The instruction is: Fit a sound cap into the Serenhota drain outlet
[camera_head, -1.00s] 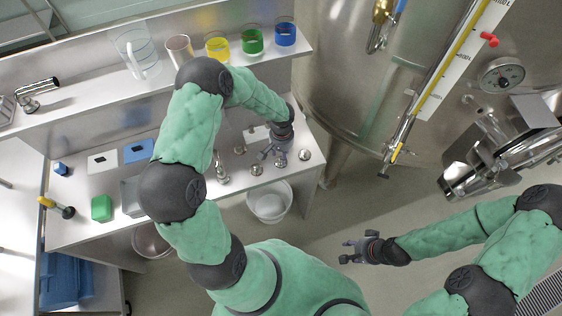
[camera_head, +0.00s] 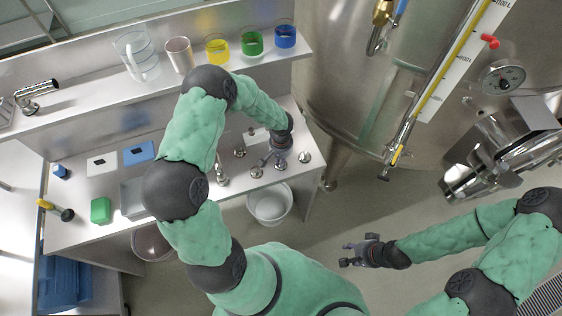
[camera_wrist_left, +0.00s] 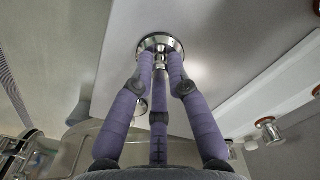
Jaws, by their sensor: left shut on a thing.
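My left gripper (camera_head: 270,158) reaches down over the steel bench among small shiny caps. In the left wrist view its fingers (camera_wrist_left: 160,58) are shut on a round steel cap (camera_wrist_left: 160,41) with a wide flange. Other caps stand close by, one at the left (camera_head: 239,152), one in front (camera_head: 256,171) and one at the right (camera_head: 304,157). Whether any is damaged is too small to tell. My right gripper (camera_head: 358,252) hangs empty over the floor with its fingers apart. I cannot tell which fitting on the steel vat (camera_head: 340,85) is the drain outlet.
Beakers (camera_head: 217,50) with coloured bands line the shelf (camera_head: 90,83) above the bench (camera_head: 100,225). A white bucket (camera_head: 270,208) stands below the bench front. A steel fitting (camera_head: 470,178) juts from the vat at the right. Open floor lies between bench and vat.

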